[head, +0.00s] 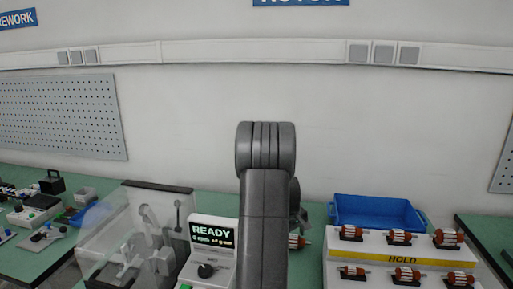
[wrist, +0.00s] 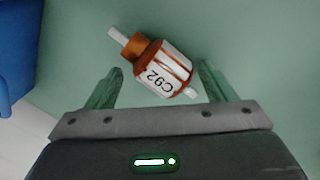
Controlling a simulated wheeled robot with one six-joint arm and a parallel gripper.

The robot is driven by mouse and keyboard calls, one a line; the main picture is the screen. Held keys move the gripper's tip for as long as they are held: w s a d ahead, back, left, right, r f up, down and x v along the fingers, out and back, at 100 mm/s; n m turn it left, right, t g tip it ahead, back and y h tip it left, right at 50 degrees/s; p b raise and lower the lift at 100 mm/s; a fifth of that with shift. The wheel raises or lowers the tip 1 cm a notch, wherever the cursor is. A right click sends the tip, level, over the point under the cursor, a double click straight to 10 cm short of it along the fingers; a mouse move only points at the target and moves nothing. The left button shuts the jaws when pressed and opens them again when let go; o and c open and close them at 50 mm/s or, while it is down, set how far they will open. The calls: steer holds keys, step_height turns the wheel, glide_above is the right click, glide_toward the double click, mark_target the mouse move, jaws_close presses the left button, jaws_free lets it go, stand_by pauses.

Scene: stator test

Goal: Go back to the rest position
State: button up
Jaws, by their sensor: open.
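My gripper (wrist: 160,72) is open in the wrist view, with its two green fingers spread. A rotor (wrist: 158,67) with orange ends and a white label reading "C92" lies tilted on the green bench top, between and just beyond the fingertips. I see no finger closed on it; whether a finger touches it I cannot tell. In the head view my arm stands in the middle and hides most of the gripper. A rotor (head: 296,242) shows partly beside the arm there, probably the same one.
A tester (head: 211,236) reading "READY" and a clear-covered fixture (head: 125,235) stand left of my arm. A blue bin (head: 375,211) and a white rack (head: 350,256) marked "HOLD" with several rotors stand right.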

steer(key=shift+v, duration=1.2)
steer(key=shift+w+d+r, duration=0.15)
steer(key=shift+w, duration=0.05)
